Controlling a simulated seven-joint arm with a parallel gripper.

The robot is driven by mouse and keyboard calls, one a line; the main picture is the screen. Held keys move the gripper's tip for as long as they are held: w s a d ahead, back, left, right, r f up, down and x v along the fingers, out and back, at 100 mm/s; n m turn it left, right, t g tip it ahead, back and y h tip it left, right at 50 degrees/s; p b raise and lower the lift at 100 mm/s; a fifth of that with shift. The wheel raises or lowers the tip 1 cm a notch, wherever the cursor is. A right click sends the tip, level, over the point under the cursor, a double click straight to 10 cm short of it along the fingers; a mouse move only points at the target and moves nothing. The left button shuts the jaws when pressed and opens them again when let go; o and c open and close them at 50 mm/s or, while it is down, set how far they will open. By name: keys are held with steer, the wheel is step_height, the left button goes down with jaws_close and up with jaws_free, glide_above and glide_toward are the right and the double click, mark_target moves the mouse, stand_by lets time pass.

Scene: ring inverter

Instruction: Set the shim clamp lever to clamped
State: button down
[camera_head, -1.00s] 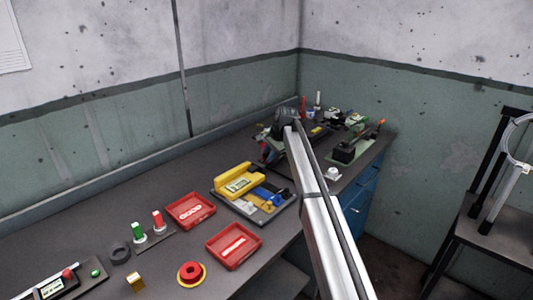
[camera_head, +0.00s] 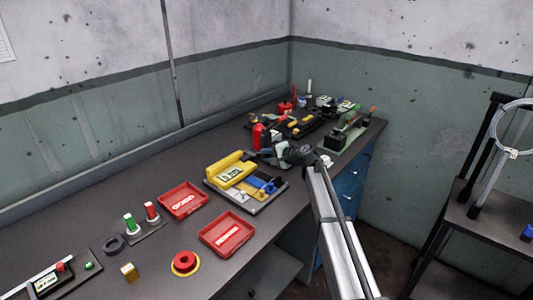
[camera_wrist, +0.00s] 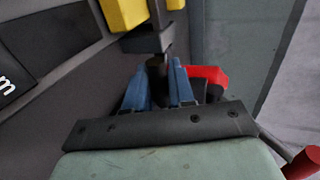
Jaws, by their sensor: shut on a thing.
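My gripper (camera_head: 268,155) is low over the bench, just behind the yellow fixture (camera_head: 230,170) with its blue clamp part (camera_head: 262,184). In the wrist view its two blue fingers (camera_wrist: 157,78) are closed around a narrow dark post (camera_wrist: 155,62). A dark collar and yellow blocks (camera_wrist: 126,13) sit beyond the fingertips. A red part (camera_wrist: 208,76) is right of the fingers. A red upright piece (camera_head: 258,136) stands beside my gripper in the head view. I cannot tell whether the held post is the shim clamp lever; the gripper hides much of it.
Two red trays (camera_head: 183,212) (camera_head: 227,248) lie nearer, with green and red buttons (camera_head: 151,211) to their left. A dark tool with yellow parts (camera_head: 302,124) and a green-based device (camera_head: 345,137) stand farther back.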

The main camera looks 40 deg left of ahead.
steer(key=shift+f+y, duration=0.25)
steer(key=shift+y, duration=0.15)
steer(key=c, duration=1.1)
jaws_free()
steer(key=shift+d, duration=0.1)
steer(key=v, duration=1.3)
steer(key=shift+d, duration=0.35)
steer(key=shift+r, duration=0.1)
